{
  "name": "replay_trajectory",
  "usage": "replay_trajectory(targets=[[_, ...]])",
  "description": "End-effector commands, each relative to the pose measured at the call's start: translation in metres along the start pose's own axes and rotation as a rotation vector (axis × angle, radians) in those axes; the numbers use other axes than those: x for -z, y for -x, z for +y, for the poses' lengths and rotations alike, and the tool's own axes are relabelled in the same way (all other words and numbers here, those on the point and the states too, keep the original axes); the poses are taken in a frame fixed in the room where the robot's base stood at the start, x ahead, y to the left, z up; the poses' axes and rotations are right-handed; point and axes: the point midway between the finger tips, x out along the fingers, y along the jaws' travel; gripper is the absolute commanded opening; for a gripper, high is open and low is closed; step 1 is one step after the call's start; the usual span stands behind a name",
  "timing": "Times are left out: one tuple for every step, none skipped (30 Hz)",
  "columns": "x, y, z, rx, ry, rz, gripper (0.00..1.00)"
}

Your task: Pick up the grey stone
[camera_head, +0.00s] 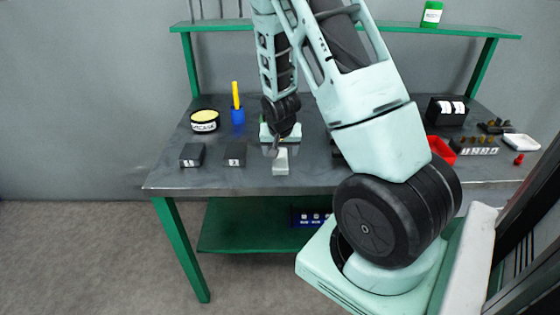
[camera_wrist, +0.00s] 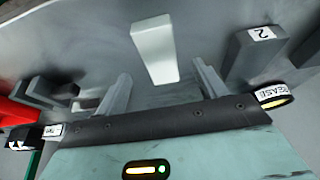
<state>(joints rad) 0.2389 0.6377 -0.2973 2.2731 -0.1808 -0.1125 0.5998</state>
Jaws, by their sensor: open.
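The grey stone (camera_head: 281,162) is a light grey, smooth block lying near the front edge of the table. In the wrist view the stone (camera_wrist: 155,52) lies beyond my fingertips, roughly centred between them. My gripper (camera_head: 277,147) is just behind the stone in the head view, partly hidden by my own wrist. The stone appears apart from both fingers.
Dark blocks marked 1 (camera_head: 192,155) and 2 (camera_head: 235,154) stand left of the stone. Behind them are a yellow-topped tin (camera_head: 205,121) and a blue cup (camera_head: 238,117). A red bin (camera_head: 441,150) is at the right. My arm hides the table's middle right.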

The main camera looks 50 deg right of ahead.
Motion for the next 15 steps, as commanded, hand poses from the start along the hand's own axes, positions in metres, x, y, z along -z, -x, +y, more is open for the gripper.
replay_trajectory(targets=[[0.001, -0.002, 0.0, -0.001, 0.0, 0.0, 0.71], [0.002, -0.004, 0.0, -0.001, 0.0, -0.001, 0.71], [0.002, -0.007, 0.001, -0.002, 0.001, -0.002, 0.71], [0.003, -0.011, 0.001, -0.002, 0.001, -0.002, 0.71], [0.004, -0.014, 0.001, -0.002, 0.001, -0.003, 0.71], [0.006, -0.019, 0.001, -0.002, 0.0, -0.002, 0.71], [0.006, -0.023, 0.001, -0.003, 0.0, -0.003, 0.71], [0.007, -0.026, 0.001, -0.002, 0.0, -0.002, 0.71], [0.008, -0.032, 0.001, -0.002, 0.001, -0.002, 0.71], [0.007, -0.036, 0.001, -0.002, 0.002, -0.002, 0.71], [0.007, -0.04, 0.001, -0.002, 0.002, -0.003, 0.71], [0.008, -0.043, 0.001, -0.002, 0.002, -0.002, 0.71], [0.008, -0.045, 0.001, -0.001, 0.001, -0.001, 0.71], [0.008, -0.048, 0.001, -0.001, 0.001, -0.001, 0.71], [0.008, -0.05, 0.001, -0.001, 0.0, 0.0, 0.71]])
